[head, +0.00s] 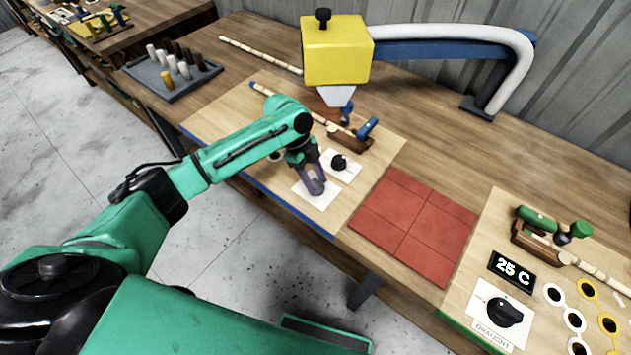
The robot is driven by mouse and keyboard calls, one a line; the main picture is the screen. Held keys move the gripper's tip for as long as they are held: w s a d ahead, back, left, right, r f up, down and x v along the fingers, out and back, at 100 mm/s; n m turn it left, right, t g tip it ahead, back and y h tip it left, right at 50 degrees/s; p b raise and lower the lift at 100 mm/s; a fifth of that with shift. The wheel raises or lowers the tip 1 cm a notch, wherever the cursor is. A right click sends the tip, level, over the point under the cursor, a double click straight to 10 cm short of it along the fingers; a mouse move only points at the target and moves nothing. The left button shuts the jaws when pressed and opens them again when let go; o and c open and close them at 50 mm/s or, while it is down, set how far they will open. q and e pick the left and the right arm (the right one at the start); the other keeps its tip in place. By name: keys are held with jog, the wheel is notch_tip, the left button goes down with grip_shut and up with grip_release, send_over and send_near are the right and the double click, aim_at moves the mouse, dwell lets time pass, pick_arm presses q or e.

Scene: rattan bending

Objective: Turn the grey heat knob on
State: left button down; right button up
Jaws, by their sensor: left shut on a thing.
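The grey heat knob (317,188) stands on a white plate (322,202) near the front edge of the left wooden board. My left gripper (315,186) reaches down over it from the left, with its fingers shut on the knob. The fingers hide much of the knob, so its pointer and turn angle cannot be made out. My right gripper is not in view.
A black knob (339,163) on its own white plate sits just behind. A yellow box-shaped head (336,50) hangs behind the board. Red tiles (415,225) lie to the right, then a display (512,270) reading 25 C and a black draught knob (503,311).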

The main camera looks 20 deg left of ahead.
pick_arm(q)
jog(key=m+g+b, duration=0.1)
jog(key=m+b, duration=0.1)
jog(key=m, duration=0.2)
jog(key=shift+w+y, duration=0.1)
jog(key=shift+y, duration=0.3)
jog(key=shift+r, duration=0.1)
jog(key=shift+c, duration=1.8)
grip_release()
jog(key=b+v, duration=0.2)
jog(key=v, duration=1.2)
jog(key=shift+w+r+g, duration=0.15)
jog(key=shift+w+g, duration=0.15)
jog(key=shift+w, duration=0.05)
